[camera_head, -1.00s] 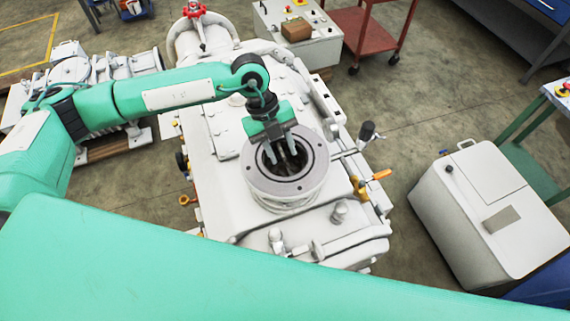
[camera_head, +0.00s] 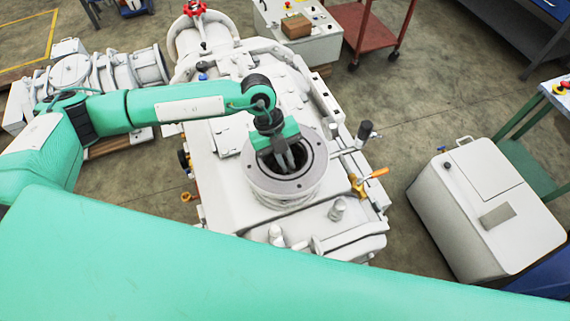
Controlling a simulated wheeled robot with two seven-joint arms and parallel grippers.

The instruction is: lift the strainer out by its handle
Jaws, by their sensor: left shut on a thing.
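My left gripper (camera_head: 284,165) reaches down into the round flanged opening (camera_head: 262,183) on top of the white vacuum pump (camera_head: 222,172). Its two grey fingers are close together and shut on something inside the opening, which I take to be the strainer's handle. The strainer itself is hidden in the dark opening and behind the fingers, so I cannot tell how high it sits. My right gripper is not in view.
A red handwheel (camera_head: 195,9) is at the pump's far end. A white cabinet (camera_head: 462,235) stands on the right, with clear floor between.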

